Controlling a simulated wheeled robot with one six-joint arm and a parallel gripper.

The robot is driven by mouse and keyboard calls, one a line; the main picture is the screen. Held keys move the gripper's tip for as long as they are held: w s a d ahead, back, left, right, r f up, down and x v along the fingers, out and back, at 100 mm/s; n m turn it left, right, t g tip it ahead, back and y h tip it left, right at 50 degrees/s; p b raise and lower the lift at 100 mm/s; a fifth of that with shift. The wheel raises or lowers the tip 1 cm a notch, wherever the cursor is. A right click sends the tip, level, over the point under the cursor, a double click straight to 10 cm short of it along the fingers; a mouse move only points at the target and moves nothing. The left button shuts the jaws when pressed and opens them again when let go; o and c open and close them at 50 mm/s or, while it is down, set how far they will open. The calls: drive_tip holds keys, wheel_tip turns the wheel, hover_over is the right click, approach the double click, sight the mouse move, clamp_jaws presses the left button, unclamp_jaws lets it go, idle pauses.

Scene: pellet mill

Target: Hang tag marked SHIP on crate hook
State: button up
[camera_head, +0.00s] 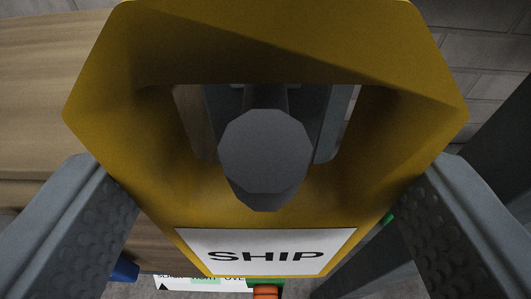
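A yellow tag (290,55) with a large opening fills the middle of the view. Its white label (265,240) reads SHIP. The fingers of my gripper (268,185) meet the tag's left and right slanted sides, and it appears held between them. The dark grey hook (265,150) shows within the opening, its blunt faceted end facing me. This end overlaps the lower inner wall of the opening in the picture. How far the hook passes through the tag is hard to tell. Much of the hook's mount is hidden behind the tag.
Pale wooden boards (45,75) stand at left, and a grey block wall (470,40) shows at upper right. A partly hidden printed sign (200,287), an orange part (265,292) and a blue part (125,270) lie below the tag.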

drive_tip(key=shift+f, duration=0.45)
idle(0.5)
drive_tip(key=o, duration=1.2)
drive_tip(key=s+r, duration=0.2)
drive_tip(key=s, duration=0.7)
drive_tip(key=s+r, duration=0.2)
drive_tip(key=s, duration=0.6)
drive_tip(key=s+r, duration=0.8)
drive_tip(key=r, duration=0.3)
drive_tip(key=shift+t, duration=0.8)
drive_tip(key=s+r, duration=0.5)
drive_tip(key=s, duration=0.5)
drive_tip(key=s+r, duration=0.6)
drive_tip(key=s, duration=0.4)
drive_tip(key=s+r, duration=0.5)
drive_tip(key=s, duration=0.6)
drive_tip(key=shift+s+r, duration=0.1)
drive_tip(key=shift+r, duration=0.2)
